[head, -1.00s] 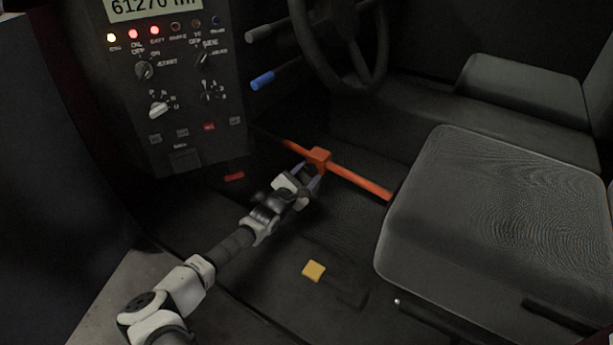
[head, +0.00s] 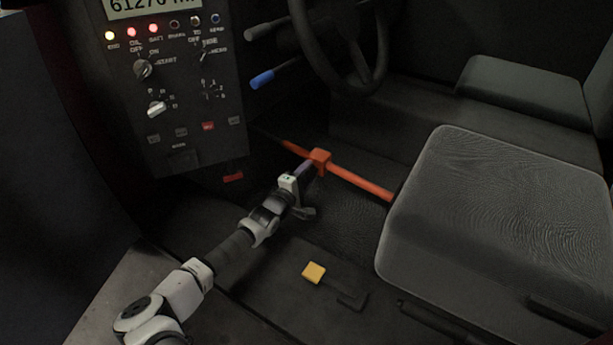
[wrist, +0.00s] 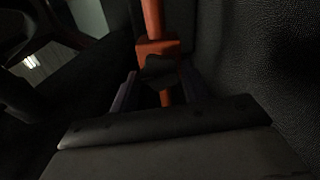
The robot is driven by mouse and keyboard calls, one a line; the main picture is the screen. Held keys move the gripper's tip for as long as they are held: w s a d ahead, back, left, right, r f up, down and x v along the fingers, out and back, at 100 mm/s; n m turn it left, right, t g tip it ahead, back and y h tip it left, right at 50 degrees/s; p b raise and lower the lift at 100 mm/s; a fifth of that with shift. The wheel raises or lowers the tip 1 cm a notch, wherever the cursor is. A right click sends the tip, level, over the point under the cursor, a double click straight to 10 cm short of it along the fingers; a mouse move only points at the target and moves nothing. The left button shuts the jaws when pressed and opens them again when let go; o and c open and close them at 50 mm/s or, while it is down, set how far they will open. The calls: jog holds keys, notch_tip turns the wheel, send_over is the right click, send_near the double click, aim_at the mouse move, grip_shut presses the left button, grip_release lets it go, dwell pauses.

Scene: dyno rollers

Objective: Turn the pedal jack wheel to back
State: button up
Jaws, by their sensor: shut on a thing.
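The pedal jack is an orange-red bar (head: 360,183) with an orange block (head: 320,155) on it. It lies aslant between the control panel and the seat. My gripper (head: 312,166) reaches it from the lower left, its fingers at the near side of the block. In the wrist view the block (wrist: 153,48) sits just beyond my fingers (wrist: 160,85), one on each side. A dark rounded part (wrist: 160,66) at the block's near face lies between them and looks like the wheel. My gripper is shut on it, though the contact is dark and hard to see.
The seat (head: 480,205) stands close on the right, by the bar's end. The control panel (head: 180,90) is at the upper left, with a blue-handled lever (head: 262,82) and the steering wheel (head: 340,40) beyond. A yellow pedal pad (head: 314,272) is on the floor below.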

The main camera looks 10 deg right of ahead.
jog(key=shift+m, duration=0.6)
jog(key=o, duration=1)
jog(key=p+v, duration=0.1)
jog(key=v, duration=1.3)
